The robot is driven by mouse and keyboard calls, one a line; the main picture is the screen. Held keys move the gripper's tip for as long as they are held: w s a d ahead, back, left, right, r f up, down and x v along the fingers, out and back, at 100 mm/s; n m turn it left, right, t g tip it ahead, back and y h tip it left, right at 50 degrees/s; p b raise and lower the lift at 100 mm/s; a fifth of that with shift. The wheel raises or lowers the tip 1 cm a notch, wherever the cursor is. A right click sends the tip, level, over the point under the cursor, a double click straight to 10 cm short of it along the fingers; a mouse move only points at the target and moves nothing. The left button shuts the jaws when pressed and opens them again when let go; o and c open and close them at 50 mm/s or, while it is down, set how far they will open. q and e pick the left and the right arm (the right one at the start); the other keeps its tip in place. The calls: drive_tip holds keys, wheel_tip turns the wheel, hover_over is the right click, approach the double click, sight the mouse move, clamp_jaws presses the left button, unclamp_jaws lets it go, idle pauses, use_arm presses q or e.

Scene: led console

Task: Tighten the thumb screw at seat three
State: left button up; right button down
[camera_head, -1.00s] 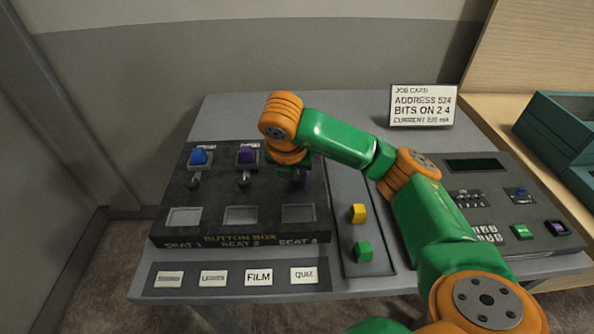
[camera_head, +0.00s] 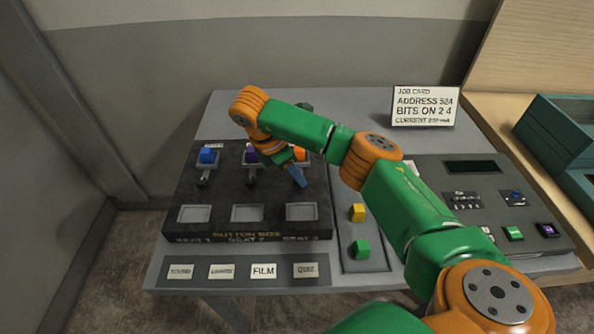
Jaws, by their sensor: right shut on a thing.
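The dark button box (camera_head: 180,222) stands on the grey table with three seats. Seat one has a blue button (camera_head: 207,155), seat two a purple one (camera_head: 252,156) and seat three an orange one (camera_head: 301,154). Thumb screws show below the buttons at seat one (camera_head: 203,178) and seat two (camera_head: 250,177). My right gripper (camera_head: 300,180) reaches down at a tilt to the screw position of seat three, below the orange button. It is shut on the thumb screw there, which its fingers hide. My left gripper is not in view.
A panel with yellow (camera_head: 357,212) and green (camera_head: 361,248) blocks lies right of the box. A console (camera_head: 471,181) stands further right, with a job card (camera_head: 424,106) behind and a teal crate (camera_head: 555,130) beyond. My right arm crosses the table's middle.

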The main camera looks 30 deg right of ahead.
drive_tip(key=shift+w+r+m+g, duration=0.15)
drive_tip(key=shift+m+g, duration=0.15)
drive_tip(key=shift+m, duration=0.5)
drive_tip(key=c, duration=0.8)
unclamp_jaws()
drive_tip(key=shift+o, duration=1)
drive_tip(key=p+v, duration=0.1)
drive_tip(key=v, duration=0.6)
